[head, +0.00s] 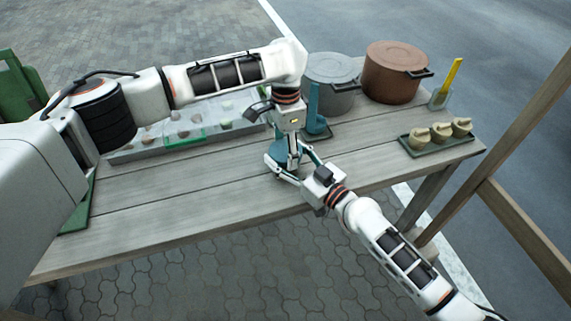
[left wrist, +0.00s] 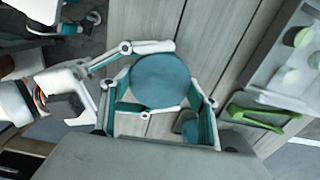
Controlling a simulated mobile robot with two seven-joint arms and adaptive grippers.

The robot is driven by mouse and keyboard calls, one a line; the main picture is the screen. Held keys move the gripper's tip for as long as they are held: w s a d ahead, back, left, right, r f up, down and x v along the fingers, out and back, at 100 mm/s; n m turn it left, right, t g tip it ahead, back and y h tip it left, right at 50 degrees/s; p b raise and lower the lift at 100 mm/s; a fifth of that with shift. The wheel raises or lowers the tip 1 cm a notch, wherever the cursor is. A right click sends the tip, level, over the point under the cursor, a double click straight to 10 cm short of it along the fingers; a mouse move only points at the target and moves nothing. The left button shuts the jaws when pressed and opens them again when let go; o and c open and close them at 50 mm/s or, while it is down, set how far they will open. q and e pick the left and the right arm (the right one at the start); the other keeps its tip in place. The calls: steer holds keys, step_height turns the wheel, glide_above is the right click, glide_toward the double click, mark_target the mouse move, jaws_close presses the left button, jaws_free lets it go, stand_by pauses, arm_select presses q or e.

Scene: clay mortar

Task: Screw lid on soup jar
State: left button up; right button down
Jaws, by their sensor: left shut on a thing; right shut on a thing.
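The round blue-teal lid (left wrist: 160,80) faces the camera in the left wrist view, and a bit of the blue shows in the head view (head: 279,150). My left gripper (head: 289,148) points down over it and is shut on the lid, one finger on each side in the left wrist view (left wrist: 158,112). My right gripper (head: 285,166) reaches in from the front right, just below the left one, and its fingers close around the jar under the lid. The jar is mostly hidden by the lid and fingers. I cannot tell how firmly the lid is seated.
A grey pot (head: 332,80) and a brown pot (head: 393,70) stand behind. A cup with a yellow utensil (head: 440,97) and a green tray (head: 415,147) are right. A long food tray (head: 125,155) is left.

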arm_select(q)
steer(key=o, duration=1.2)
steer(key=shift+r, duration=0.1)
steer(key=shift+r, duration=2.2)
steer(key=shift+c, duration=0.2)
steer(key=shift+d+r+n, duration=0.1)
steer(key=shift+r+n, duration=0.5)
steer(key=shift+r, duration=0.2)
steer(key=r+n, duration=0.2)
steer(key=shift+n, duration=0.3)
